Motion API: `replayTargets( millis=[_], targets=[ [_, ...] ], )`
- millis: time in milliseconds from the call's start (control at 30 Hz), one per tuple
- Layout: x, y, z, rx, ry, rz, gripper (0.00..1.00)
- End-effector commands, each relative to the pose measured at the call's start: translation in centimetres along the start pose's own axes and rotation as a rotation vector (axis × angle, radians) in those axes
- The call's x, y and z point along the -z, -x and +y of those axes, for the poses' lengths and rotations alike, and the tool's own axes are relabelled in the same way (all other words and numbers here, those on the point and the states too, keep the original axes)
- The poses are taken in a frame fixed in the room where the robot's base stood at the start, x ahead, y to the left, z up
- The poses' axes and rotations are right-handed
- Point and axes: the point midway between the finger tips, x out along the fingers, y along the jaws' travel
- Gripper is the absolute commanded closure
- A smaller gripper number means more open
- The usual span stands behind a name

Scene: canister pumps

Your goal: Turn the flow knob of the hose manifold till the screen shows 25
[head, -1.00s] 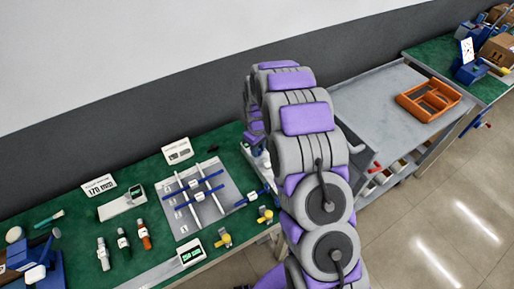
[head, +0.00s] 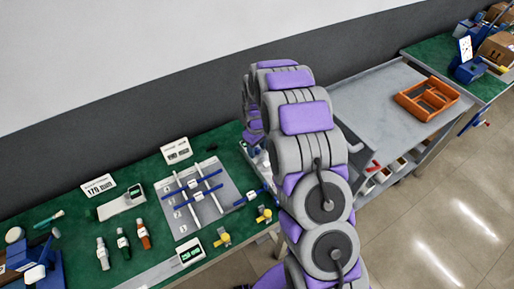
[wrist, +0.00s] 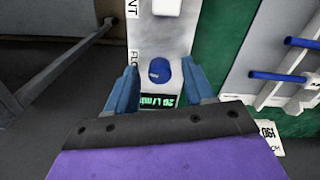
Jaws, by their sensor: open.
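In the wrist view, the blue flow knob (wrist: 160,70) sits on the pale panel of the hose manifold (wrist: 158,34). A small dark screen (wrist: 158,100) with green digits is just below the knob; it is upside down and seems to read 20 l/min. My gripper (wrist: 159,72) is open, with one blue finger on each side of the knob. I cannot tell whether either finger touches it. In the head view my arm hides the gripper and the knob.
The green bench (head: 75,220) holds a grey plate with blue rods (head: 192,195), small displays and several bottle-like tools. A grey cart (head: 385,97) with an orange tray (head: 427,98) stands right of my arm. In the wrist view, blue rods (wrist: 275,75) stick out at the right.

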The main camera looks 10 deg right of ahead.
Motion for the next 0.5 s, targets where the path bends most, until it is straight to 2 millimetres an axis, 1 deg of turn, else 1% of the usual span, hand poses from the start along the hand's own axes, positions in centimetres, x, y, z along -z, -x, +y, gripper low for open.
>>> replayTargets(
  millis=[167,500],
  targets=[
    [0.1,2.6,0.1,-0.002,0.0,0.003,0.47],
    [0.1,10.2,0.1,-0.002,0.0,0.003,0.47]
  ],
)
